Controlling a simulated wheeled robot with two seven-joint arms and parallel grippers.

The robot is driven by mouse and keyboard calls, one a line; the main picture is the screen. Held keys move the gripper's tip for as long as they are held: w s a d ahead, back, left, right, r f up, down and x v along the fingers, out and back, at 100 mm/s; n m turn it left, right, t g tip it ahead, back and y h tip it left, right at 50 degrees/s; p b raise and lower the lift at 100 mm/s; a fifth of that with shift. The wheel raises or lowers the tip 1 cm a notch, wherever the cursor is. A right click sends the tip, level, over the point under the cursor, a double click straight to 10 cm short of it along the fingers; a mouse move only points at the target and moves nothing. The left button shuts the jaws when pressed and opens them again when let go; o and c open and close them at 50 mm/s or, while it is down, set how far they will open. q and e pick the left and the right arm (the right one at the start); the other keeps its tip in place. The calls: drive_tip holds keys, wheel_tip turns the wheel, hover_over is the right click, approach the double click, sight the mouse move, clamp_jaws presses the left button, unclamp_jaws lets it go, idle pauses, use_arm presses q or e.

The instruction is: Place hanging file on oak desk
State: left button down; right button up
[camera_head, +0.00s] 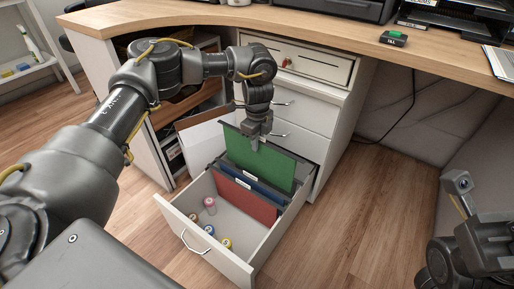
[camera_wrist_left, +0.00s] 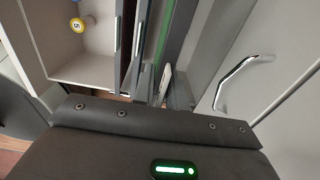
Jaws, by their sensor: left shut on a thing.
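A green hanging file (camera_head: 265,162) stands upright in the open white drawer (camera_head: 245,262), at its back end. My left gripper (camera_head: 255,140) is above the drawer, shut on the top edge of the green file. In the left wrist view the green file (camera_wrist_left: 165,30) is a thin edge-on strip running down towards the fingers, which are partly hidden. The oak desk (camera_head: 250,18) has a light wood top at the back of the head view. Part of my right arm (camera_head: 470,235) shows at the lower right; its fingertips are not clear.
Blue (camera_head: 252,188) and red (camera_head: 245,200) files stand in front of the green one. Several small spools, one yellow (camera_head: 227,243), lie in the drawer front. Closed drawers (camera_head: 300,115) rise behind. The desk top holds a small black device (camera_head: 393,38) and black trays (camera_head: 455,20); its left-centre is clear.

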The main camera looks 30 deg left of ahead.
use_arm(q)
drive_tip(key=shift+r+p, duration=0.3)
drive_tip(key=shift+r, duration=0.95)
